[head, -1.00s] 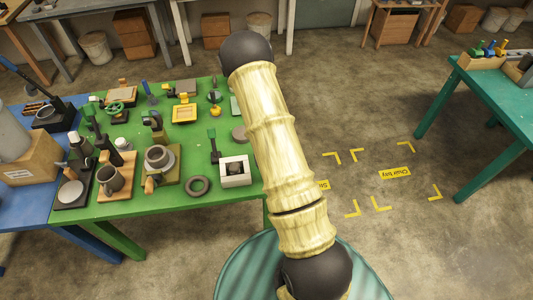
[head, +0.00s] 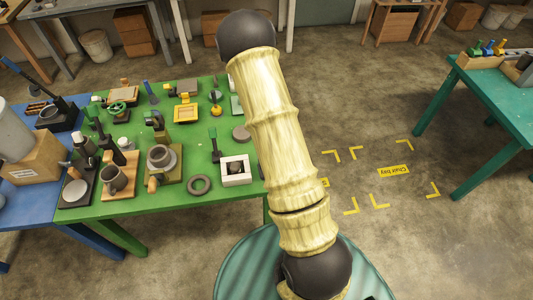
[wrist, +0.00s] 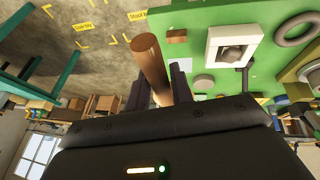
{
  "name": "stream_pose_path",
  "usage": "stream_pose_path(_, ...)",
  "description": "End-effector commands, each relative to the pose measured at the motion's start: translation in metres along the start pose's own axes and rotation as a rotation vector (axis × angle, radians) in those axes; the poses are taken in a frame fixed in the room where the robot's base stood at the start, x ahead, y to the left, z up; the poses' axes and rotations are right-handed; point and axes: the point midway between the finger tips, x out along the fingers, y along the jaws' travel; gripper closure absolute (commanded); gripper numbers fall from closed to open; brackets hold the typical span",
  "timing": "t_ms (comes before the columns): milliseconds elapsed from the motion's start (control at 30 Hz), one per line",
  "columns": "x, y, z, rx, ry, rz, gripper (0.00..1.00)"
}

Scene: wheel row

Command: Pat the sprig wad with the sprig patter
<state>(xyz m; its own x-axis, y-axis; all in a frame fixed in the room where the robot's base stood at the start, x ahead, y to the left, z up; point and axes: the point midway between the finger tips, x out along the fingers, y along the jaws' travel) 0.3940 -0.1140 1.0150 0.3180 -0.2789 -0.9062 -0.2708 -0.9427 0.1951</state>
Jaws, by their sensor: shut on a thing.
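The sprig wad (head: 235,168) looks like a dark grey lump in the recess of a square white block (head: 229,181) near the green table's front right corner. In the wrist view the wad (wrist: 232,53) and block (wrist: 213,48) are to the right of my gripper. My gripper (wrist: 160,88) is shut on a brown wooden rod (wrist: 151,62), apparently the sprig patter. The rod sticks out past the fingers and appears apart from the wad. In the head view I cannot make out the gripper and rod; my pale arm covers the area right of the block.
A grey ring (head: 200,185) lies left of the block, and an upright green-handled tool (head: 214,143) stands behind it. A grey disc (head: 241,133) lies further back. Mugs, boards and tools crowd the left of the green table (head: 190,211). Open floor lies to the right.

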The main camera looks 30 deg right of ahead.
Motion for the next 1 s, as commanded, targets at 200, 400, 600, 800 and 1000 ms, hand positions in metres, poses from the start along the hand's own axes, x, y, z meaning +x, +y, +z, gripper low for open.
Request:
stream_pose_path(200,-0.004,0.001,0.002,0.000,0.001,0.000,1.00)
stream_pose_path(400,0.001,-0.004,0.000,-0.006,0.004,-0.002,1.00)
stream_pose_path(600,0.034,-0.044,-0.012,-0.064,0.017,-0.019,1.00)
stream_pose_path(800,0.074,-0.113,-0.027,-0.144,0.035,-0.053,1.00)
stream_pose_path(1000,0.087,-0.151,-0.033,-0.180,0.041,-0.074,1.00)
